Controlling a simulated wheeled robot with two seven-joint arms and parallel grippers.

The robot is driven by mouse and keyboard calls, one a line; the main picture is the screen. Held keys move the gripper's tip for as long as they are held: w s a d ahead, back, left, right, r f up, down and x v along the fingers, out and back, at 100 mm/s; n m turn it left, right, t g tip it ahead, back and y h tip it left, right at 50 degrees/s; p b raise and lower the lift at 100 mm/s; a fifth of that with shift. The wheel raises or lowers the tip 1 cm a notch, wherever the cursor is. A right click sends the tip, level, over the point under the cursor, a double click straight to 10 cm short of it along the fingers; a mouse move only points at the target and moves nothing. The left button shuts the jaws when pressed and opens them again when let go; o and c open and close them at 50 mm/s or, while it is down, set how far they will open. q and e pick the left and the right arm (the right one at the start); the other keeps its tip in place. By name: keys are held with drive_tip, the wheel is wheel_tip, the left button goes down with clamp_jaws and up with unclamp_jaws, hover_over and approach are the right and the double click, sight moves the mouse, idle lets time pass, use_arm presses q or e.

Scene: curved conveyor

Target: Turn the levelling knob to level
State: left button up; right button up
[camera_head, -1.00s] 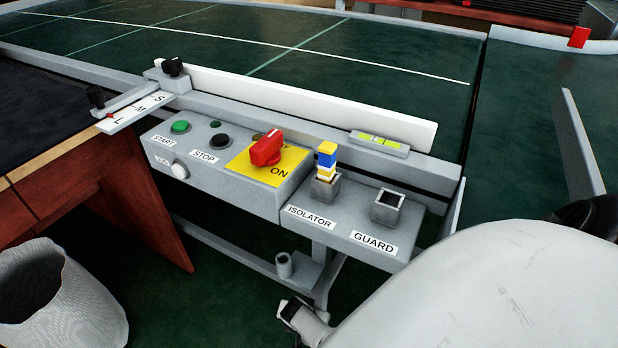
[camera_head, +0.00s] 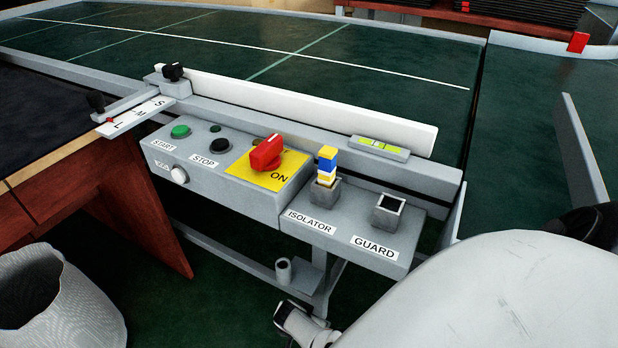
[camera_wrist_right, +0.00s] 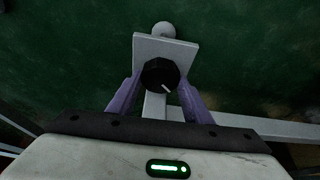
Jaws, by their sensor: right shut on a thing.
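The levelling knob (camera_wrist_right: 160,74) is round and black with a white pointer line, in front of a pale grey plate (camera_wrist_right: 180,47) in the right wrist view. The line points to the lower right. My right gripper (camera_wrist_right: 158,88) has its two purple fingers on either side of the knob, shut on it. In the head view the knob cannot be made out. A spirit level (camera_head: 379,148) with a yellow-green vial sits on the rail; its bubble is too small to read. My left gripper is not in view.
A blue, yellow and white stack (camera_head: 326,165) stands in the ISOLATOR socket beside the empty GUARD socket (camera_head: 388,211). A white bin (camera_head: 80,318) is at lower left.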

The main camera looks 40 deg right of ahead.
drive_tip(key=shift+w+f+m+g+b, duration=0.15)
drive_tip(key=shift+m+g+b, duration=0.15)
drive_tip(key=shift+m, duration=0.5)
drive_tip(key=shift+a+m+g+b, duration=0.1)
drive_tip(key=shift+m+g+b, duration=0.4)
drive_tip(key=shift+m, duration=0.7)
drive_tip(key=shift+w+m+g+b, duration=0.1)
drive_tip(key=shift+m+g+b, duration=0.35)
drive_tip(key=shift+m, duration=0.55)
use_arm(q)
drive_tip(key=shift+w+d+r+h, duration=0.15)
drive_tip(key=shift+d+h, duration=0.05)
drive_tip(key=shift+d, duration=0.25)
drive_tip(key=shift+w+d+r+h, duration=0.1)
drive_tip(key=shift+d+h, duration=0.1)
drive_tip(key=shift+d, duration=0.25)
use_arm(e)
drive_tip(key=shift+m, duration=0.3)
drive_tip(key=o, duration=1.1)
drive_tip(key=shift+c, duration=0.2)
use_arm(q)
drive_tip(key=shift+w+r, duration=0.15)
